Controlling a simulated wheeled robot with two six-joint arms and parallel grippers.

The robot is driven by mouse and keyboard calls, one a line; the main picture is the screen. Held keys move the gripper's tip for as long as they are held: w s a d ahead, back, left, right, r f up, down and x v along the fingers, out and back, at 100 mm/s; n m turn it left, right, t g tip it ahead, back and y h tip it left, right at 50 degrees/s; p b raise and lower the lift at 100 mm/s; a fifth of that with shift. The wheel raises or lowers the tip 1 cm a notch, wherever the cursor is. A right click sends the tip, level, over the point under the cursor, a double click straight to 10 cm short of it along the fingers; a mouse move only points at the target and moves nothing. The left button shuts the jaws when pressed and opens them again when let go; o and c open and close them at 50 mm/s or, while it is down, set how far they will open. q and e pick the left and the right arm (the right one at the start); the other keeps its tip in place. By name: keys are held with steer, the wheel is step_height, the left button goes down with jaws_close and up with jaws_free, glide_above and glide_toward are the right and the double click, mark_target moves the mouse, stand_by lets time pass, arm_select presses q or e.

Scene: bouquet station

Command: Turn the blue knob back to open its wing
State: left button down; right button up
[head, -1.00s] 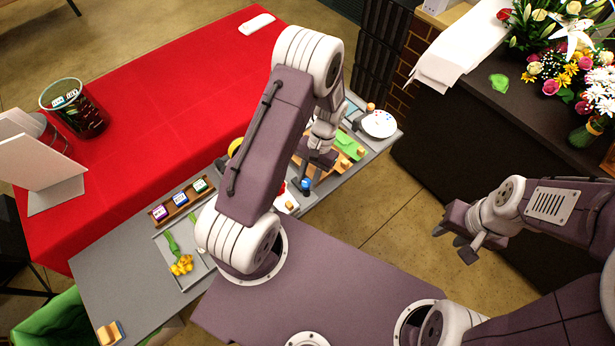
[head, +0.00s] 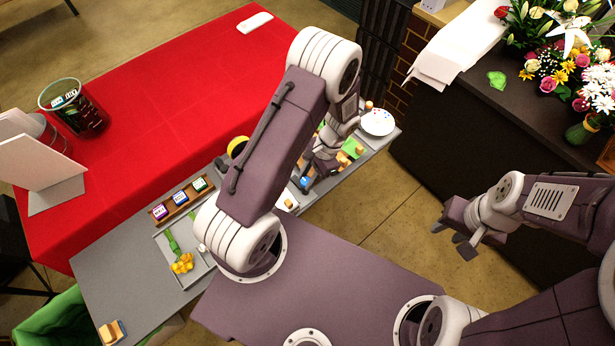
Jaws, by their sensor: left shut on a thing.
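The blue knob (head: 304,182) shows as a small blue spot on the grey bench, just below my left gripper (head: 308,176). My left gripper points down at the knob and is shut on it, as far as the small view shows; my arm hides part of this. A green and tan board (head: 352,148) lies behind the gripper, and I cannot make out the wing clearly. My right gripper (head: 466,243) hangs over the bare floor at the right, away from the bench, with its fingers apart and nothing between them.
A tray (head: 206,268) with yellow flowers and a rack (head: 180,204) of small labelled blocks stand on the bench at left. A red table (head: 170,95) adjoins. Flowers stand on the dark counter (head: 480,110).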

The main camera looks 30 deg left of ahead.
arm_select(q)
steer(key=shift+w+r, duration=0.1)
steer(key=c, duration=1.1)
jaws_free()
steer(key=b+v, duration=0.1)
steer(key=v, duration=0.8)
